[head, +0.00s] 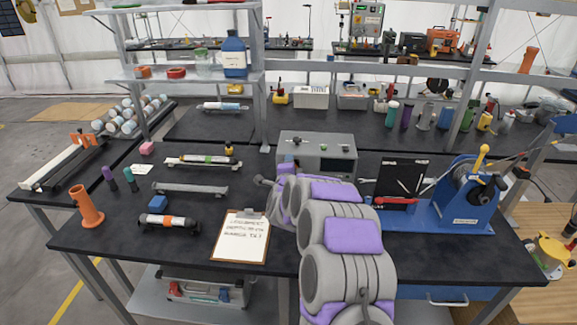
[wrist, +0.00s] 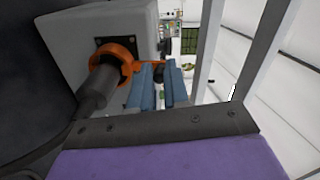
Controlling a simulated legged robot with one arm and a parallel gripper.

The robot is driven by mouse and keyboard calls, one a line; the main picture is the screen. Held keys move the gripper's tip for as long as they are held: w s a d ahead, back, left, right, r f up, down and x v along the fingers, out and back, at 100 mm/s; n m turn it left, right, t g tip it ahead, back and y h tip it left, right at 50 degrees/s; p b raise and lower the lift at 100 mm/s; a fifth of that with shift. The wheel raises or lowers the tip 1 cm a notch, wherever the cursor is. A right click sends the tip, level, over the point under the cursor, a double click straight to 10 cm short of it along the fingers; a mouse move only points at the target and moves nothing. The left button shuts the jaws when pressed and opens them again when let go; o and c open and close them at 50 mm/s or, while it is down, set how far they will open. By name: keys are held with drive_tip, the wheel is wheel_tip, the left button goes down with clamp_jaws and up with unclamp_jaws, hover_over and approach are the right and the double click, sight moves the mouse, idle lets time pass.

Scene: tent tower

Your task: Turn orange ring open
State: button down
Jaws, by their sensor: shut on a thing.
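The orange ring (wrist: 104,50) shows in the wrist view, around a dark grey cylinder (wrist: 98,88) at the face of a pale grey box. A short orange tab sticks out from the ring to the right. My gripper (wrist: 158,70), with blue-grey fingers, is at this tab and shut on it; the fingers partly hide the contact. In the head view my gripper (head: 264,183) is low at the left front of the grey box (head: 318,148). The ring cannot be made out there, and my grey and purple arm hides part of the box's front.
A clipboard (head: 240,238) lies on the black table left of my arm. A blue machine (head: 455,200) stands to the right. Several tubes and an orange holder (head: 87,207) are on the left. A shelf post (head: 263,90) rises behind the gripper.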

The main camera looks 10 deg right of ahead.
drive_tip(key=shift+f, duration=0.2)
drive_tip(key=c, duration=1.1)
unclamp_jaws()
drive_tip(key=shift+d+r, duration=0.1)
drive_tip(key=shift+s+r, duration=0.1)
drive_tip(key=shift+s, duration=0.4)
drive_tip(key=p+v, duration=0.3)
drive_tip(key=v, duration=1.3)
drive_tip(key=shift+a, duration=0.25)
drive_tip(key=shift+s, duration=0.15)
